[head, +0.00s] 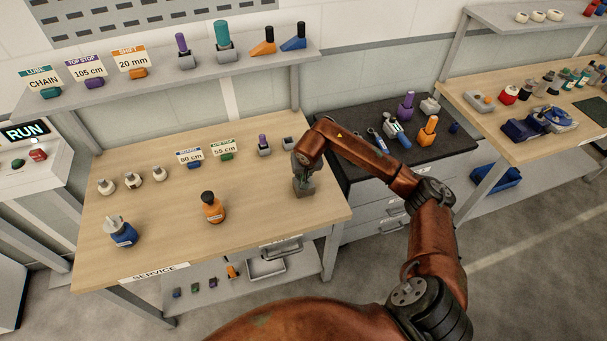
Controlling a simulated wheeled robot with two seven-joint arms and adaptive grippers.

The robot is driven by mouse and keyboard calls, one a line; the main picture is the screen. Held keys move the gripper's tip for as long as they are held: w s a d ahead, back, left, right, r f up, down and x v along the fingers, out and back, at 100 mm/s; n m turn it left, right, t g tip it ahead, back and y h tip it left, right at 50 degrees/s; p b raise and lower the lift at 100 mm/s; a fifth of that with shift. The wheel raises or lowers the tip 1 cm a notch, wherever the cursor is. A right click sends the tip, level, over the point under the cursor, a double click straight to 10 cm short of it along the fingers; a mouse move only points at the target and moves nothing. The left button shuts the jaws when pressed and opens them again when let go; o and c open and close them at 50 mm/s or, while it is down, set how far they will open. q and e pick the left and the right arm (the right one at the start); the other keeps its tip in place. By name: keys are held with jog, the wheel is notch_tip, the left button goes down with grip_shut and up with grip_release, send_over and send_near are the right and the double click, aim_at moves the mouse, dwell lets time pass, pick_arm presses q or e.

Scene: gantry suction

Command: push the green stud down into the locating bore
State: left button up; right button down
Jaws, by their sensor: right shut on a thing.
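My right gripper (303,178) points down at the right end of the wooden service bench. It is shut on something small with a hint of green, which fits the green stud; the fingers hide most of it. A grey block (304,191) sits on the bench directly under the fingertips. Its top, where a locating bore would be, is covered by the gripper, so I cannot tell how deep the stud sits. My left gripper is out of view.
Near the gripper stand a purple-topped piece (263,144) and a small grey block (289,143). A shelf (180,75) runs behind.

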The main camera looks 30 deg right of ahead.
jog(key=c, duration=1.9)
grip_release()
jog(key=shift+s, duration=0.1)
jog(key=shift+r, duration=0.15)
jog(key=v, duration=1.2)
